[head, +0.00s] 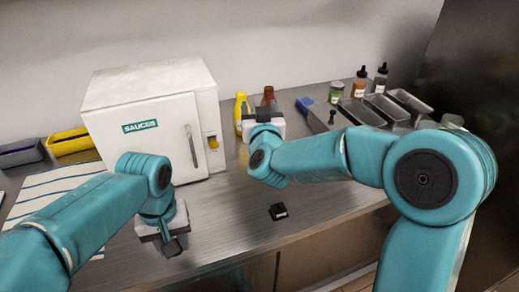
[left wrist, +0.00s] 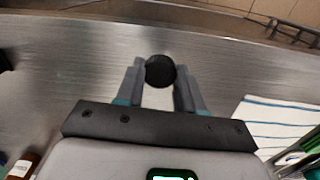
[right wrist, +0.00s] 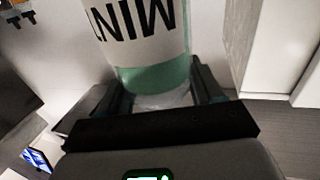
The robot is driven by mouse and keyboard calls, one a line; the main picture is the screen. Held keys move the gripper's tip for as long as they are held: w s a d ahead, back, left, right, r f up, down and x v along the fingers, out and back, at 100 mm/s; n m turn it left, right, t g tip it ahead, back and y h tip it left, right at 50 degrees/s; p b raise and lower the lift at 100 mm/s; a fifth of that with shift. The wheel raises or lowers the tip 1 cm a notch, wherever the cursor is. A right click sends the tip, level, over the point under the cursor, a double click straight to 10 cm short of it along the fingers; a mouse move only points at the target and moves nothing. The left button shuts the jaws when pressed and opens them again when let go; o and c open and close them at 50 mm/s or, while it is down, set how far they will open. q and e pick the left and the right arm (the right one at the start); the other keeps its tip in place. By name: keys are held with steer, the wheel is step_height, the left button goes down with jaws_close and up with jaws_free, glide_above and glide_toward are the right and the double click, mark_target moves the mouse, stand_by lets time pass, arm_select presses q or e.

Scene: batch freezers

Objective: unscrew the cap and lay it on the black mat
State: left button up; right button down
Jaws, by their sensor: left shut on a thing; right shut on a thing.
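In the left wrist view my left gripper (left wrist: 160,82) is shut on a round black cap (left wrist: 160,70), held between the fingertips above the steel counter. In the head view the left gripper (head: 174,244) is low over the front of the counter. My right gripper (right wrist: 165,92) is shut on a clear bottle (right wrist: 150,45) with green contents and a white label with black letters. The bottle's top is out of view. In the head view the right gripper (head: 266,116) is near the back; its bottle is hidden.
A white freezer (head: 155,115) stands at the back left. A yellow bottle (head: 241,112) and a brown one (head: 268,97) stand by the right gripper. Metal trays (head: 385,107) are at the right. A striped cloth (head: 60,195) lies at the left. The front-middle counter is mostly clear.

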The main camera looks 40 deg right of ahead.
steer(key=f, duration=0.5)
steer(key=shift+s+d+f, duration=0.15)
steer(key=shift+s+f, duration=0.15)
steer(key=shift+f, duration=0.05)
steer(key=shift+w+f, duration=0.1)
steer(key=shift+f, duration=0.25)
step_height(320, 180, down, 4)
steer(key=shift+r, duration=0.25)
steer(key=shift+f, duration=0.3)
steer(key=shift+w+f, duration=0.1)
steer(key=shift+f+b, duration=0.1)
steer(key=shift+b, duration=0.35)
steer(key=shift+c, duration=0.8)
jaws_free()
